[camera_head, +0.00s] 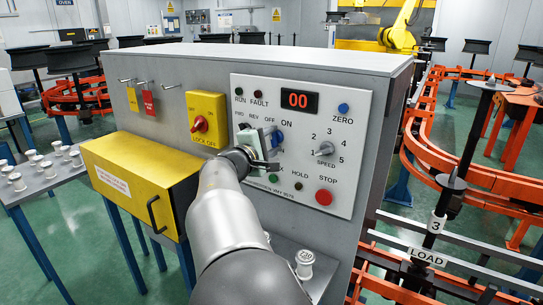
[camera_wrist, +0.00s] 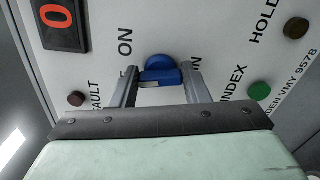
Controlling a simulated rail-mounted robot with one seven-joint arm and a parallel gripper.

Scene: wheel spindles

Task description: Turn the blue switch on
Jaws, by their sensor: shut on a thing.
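The blue switch (camera_head: 278,135) is on the white control panel (camera_head: 345,185), just below the ON and OFF labels. In the wrist view the blue switch (camera_wrist: 160,62) shows its round base and a bar between my two fingers. My gripper (camera_head: 271,141) is at the panel and partly covers the switch and nearby labels. In the wrist view my gripper (camera_wrist: 160,73) has one finger on each side of the bar and is shut on it. The switch's exact angle is hard to tell. The red display (camera_head: 299,101) reads 00.
A SPEED knob (camera_head: 325,148), a blue ZERO button (camera_head: 343,108) and a red STOP button (camera_head: 323,197) surround the switch. A yellow lock-off box with a red knob (camera_head: 199,123) and a yellow handled box (camera_head: 138,180) are left. Orange rails (camera_head: 440,150) stand right.

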